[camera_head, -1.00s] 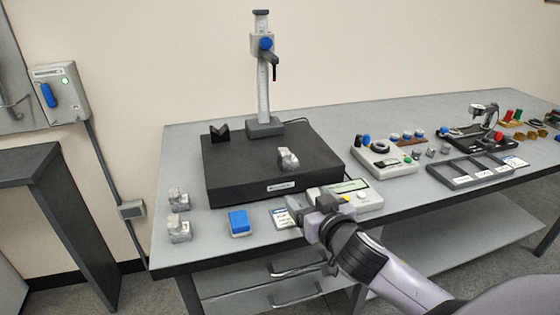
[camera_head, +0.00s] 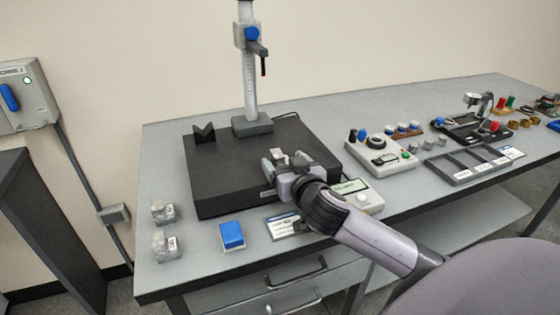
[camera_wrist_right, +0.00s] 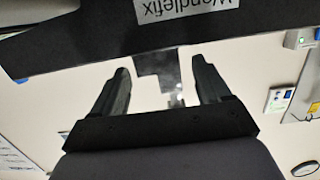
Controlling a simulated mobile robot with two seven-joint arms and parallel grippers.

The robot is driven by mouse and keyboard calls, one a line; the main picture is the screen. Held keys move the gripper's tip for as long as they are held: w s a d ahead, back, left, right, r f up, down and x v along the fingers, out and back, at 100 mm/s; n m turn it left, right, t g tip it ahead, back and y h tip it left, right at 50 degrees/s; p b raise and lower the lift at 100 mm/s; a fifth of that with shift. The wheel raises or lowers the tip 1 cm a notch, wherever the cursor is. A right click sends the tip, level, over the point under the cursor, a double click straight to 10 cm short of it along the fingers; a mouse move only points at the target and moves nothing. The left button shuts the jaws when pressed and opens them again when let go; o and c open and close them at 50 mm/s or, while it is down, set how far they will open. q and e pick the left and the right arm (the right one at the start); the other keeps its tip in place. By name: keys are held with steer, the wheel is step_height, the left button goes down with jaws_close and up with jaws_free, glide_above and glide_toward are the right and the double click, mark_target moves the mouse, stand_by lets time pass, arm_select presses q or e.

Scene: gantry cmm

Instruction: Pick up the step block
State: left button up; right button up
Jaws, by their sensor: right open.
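The step block is a small silver-grey metal piece (camera_head: 278,155) standing on the black plate (camera_head: 215,180), partly hidden behind my right gripper (camera_head: 287,168) in the head view. In the right wrist view, which is upside down, its stepped outline (camera_wrist_right: 160,65) shows between the two fingers of the right gripper (camera_wrist_right: 160,85). The fingers are open on either side of it, with a gap visible at each side. I cannot tell how deep it sits between them. My left gripper is not in view.
A column stand (camera_head: 250,90) and a dark V-block (camera_head: 204,133) stand at the back of the plate. Two metal pieces (camera_head: 162,212) (camera_head: 166,246) and a blue box (camera_head: 232,235) lie at the left front. A control box (camera_head: 380,155) and a grey tray (camera_head: 470,165) are on the right.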

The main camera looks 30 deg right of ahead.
steer(key=shift+x, duration=1.25)
steer(key=c, duration=1.3)
steer(key=shift+r, duration=0.1)
